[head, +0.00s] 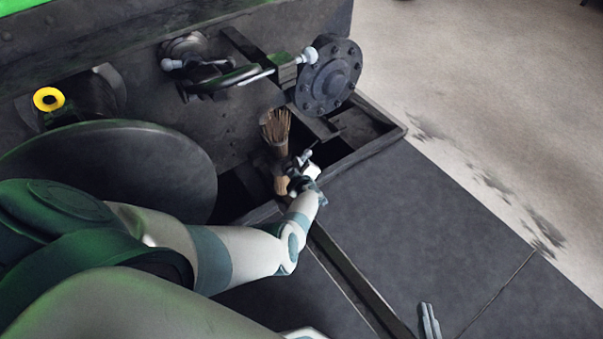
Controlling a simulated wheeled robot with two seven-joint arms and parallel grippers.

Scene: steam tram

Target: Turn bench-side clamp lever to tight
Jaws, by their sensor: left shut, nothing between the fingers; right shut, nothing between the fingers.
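A lever with a white ball end (307,55) reaches right from a dark curved handle on the side of the dark metal body, close to a bolted round flange. A second, shorter lever with a pale ball end (172,65) sits further left on a round fitting. I cannot tell which of them is the bench-side clamp lever, or which way is tight. My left gripper (307,157) is shut and empty, below both levers beside a brush. My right gripper (430,320) shows only its fingers at the bottom edge; it is shut and empty, over the dark floor.
The brush (275,128), bristles up, stands just behind my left gripper. The bolted flange (330,77) juts out at upper right. A large dark disc (120,165) and a yellow ring (48,99) lie left. A framed recess (375,128) opens at right; dark floor beyond it is clear.

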